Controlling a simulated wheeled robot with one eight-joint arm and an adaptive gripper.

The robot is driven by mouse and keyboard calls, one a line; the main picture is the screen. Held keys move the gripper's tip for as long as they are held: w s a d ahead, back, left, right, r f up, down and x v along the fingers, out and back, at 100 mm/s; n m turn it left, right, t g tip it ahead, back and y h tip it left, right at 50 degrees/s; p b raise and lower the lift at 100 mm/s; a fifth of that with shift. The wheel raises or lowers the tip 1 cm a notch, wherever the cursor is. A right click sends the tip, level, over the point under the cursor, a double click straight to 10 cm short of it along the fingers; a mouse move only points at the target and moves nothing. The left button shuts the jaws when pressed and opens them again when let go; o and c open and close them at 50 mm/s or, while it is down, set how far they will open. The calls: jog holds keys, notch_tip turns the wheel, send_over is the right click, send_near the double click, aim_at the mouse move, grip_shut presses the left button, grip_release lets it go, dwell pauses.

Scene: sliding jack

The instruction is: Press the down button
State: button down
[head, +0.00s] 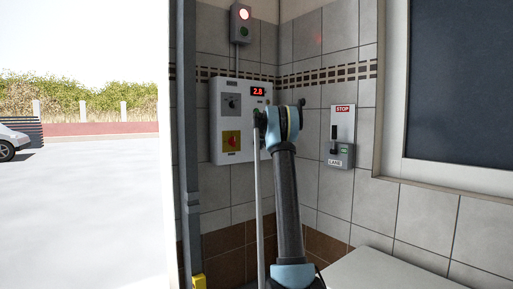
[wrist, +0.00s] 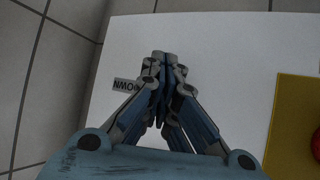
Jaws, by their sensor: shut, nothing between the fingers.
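The control panel (head: 217,140) hangs on the tiled wall in the head view, with a red "2.8" display (head: 259,91) at its upper right. A green button shows just under the display. My gripper (wrist: 160,62) is shut and empty in the wrist view, fingertips together over the white panel face (wrist: 225,50). A label ending in "OWN" (wrist: 125,86), upside down, lies just left of the fingers. The down button itself is not visible; my fingers and arm cover that part of the panel. I cannot tell whether the fingertips touch it.
A red knob on a yellow plate (head: 231,140) is on the panel's lower left; the plate (wrist: 285,120) is right in the wrist view. A lit red lamp box (head: 241,23) is above. A STOP/LANE lever box (head: 342,125) is right.

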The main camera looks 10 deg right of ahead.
jog(key=shift+w, duration=0.1)
jog(key=shift+w+a, duration=0.2)
jog(key=shift+w, duration=0.05)
